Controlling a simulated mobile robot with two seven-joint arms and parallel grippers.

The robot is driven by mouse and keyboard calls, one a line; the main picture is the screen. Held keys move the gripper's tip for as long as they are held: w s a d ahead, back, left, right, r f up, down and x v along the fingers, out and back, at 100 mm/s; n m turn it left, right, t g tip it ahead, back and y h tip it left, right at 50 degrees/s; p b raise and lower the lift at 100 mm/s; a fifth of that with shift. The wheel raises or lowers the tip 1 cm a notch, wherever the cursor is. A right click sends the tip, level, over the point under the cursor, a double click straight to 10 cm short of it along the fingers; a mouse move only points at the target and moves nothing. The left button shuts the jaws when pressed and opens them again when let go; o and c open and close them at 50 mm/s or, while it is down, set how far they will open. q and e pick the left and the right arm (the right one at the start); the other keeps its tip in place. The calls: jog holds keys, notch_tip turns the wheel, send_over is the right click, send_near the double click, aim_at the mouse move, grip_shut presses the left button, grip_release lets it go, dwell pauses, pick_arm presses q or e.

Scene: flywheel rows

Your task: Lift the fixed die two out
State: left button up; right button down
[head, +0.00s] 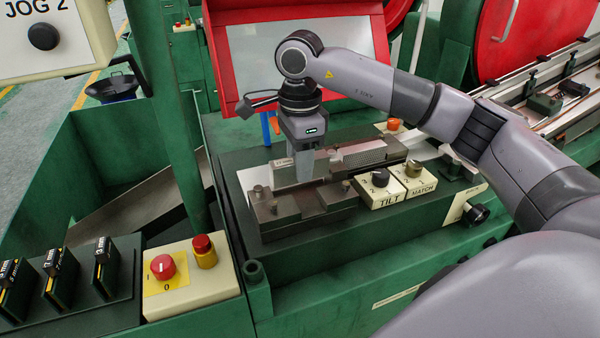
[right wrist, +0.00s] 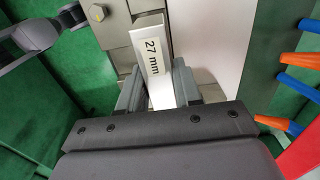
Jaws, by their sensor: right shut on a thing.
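My right gripper (head: 304,172) points down over the steel die block (head: 300,203) on the green machine. In the right wrist view its two fingers (right wrist: 160,90) are shut on a flat pale die (right wrist: 158,85) labelled "27 mm". The die also shows in the head view as a light grey plate (head: 283,174) beside the fingers. Its lower part is hidden, and I cannot tell whether it is clear of its seat. My left gripper is not in view.
White TILT (head: 382,190) and MATCH (head: 416,178) control boxes stand right of the die block. A red-framed panel (head: 232,95) rises behind. Several dark labelled blocks (head: 60,275) stand in a rack at lower left, beside a red-button box (head: 190,285).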

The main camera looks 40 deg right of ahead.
notch_tip(320, 180, up, 20)
jog(key=p, duration=0.6)
jog(key=shift+f, duration=0.2)
jog(key=shift+f, duration=0.1)
